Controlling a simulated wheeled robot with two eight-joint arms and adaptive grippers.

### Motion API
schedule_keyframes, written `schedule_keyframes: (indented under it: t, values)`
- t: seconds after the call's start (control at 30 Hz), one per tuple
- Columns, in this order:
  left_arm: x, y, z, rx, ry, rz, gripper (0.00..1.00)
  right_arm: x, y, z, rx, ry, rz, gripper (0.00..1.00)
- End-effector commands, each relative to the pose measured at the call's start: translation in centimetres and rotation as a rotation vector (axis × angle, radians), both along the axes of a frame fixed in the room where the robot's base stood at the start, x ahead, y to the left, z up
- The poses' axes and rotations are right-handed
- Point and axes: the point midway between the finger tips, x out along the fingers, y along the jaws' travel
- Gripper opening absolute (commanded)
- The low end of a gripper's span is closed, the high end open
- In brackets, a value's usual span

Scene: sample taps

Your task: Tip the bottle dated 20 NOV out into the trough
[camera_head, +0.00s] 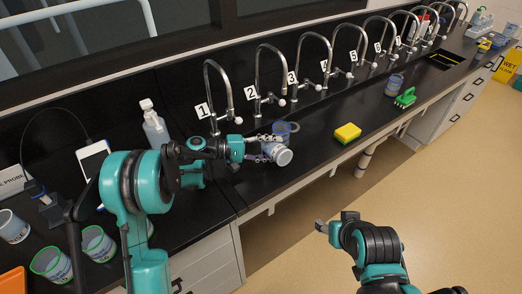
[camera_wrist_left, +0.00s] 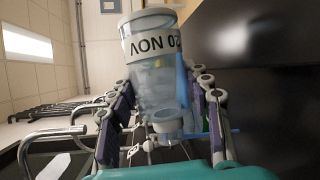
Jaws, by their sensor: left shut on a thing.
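My left gripper (camera_head: 262,149) is shut on a bottle (camera_head: 279,154), held over the black bench near the tap numbered 1. In the head view the bottle lies tilted on its side, its pale round end facing front right. In the left wrist view the bottle (camera_wrist_left: 155,60) sits between the fingers (camera_wrist_left: 160,115), and its label reads 20 NOV upside down. I cannot tell whether its mouth is open or whether liquid is leaving it. The trough cannot be told clearly from the dark bench top. My right gripper (camera_head: 325,228) hangs over the floor, away from the bench.
A row of numbered taps (camera_head: 222,95) runs along the bench's back. A blue-rimmed container (camera_head: 287,127) is just behind the held bottle. A yellow sponge (camera_head: 347,133), a green brush (camera_head: 405,97) and another container (camera_head: 393,85) lie rightward. Green-rimmed cups (camera_head: 98,243) stand front left.

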Motion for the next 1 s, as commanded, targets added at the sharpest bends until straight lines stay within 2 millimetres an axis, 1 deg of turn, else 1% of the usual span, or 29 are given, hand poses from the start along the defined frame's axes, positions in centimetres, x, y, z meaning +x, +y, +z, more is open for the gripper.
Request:
schedule_keyframes:
  t: [1.0]
  values:
    - [0.3,0.2,-0.5,-0.066,0.091,0.000,0.06,0.0,0.0,-1.5,0.000,0.000,0.000,0.51]
